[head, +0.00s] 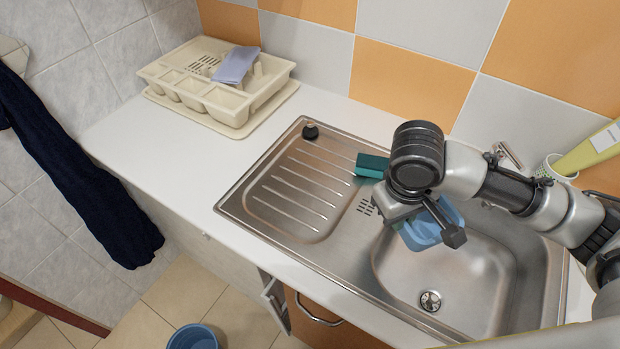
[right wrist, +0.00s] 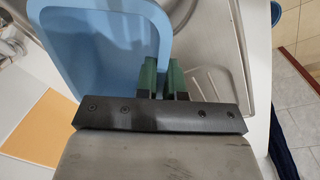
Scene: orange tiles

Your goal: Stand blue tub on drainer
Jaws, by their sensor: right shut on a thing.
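The blue tub (head: 424,232) is up over the left part of the sink bowl, partly covered by my right gripper and arm. My right gripper (head: 440,215) is shut on the tub's wall. In the right wrist view the green fingers (right wrist: 163,80) pinch the right edge of the blue tub (right wrist: 100,50), which fills the upper left. The ribbed steel drainer (head: 292,190) lies left of the bowl, with its ribbed area bare. My left gripper is not in the head view.
A teal sponge-like block (head: 371,165) is at the drainer's back right, a black knob (head: 310,131) at its back corner. A cream dish rack (head: 230,108) with a grey-blue cloth stands far left. White counter (head: 170,150) is clear. A blue bucket (head: 193,337) is on the floor.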

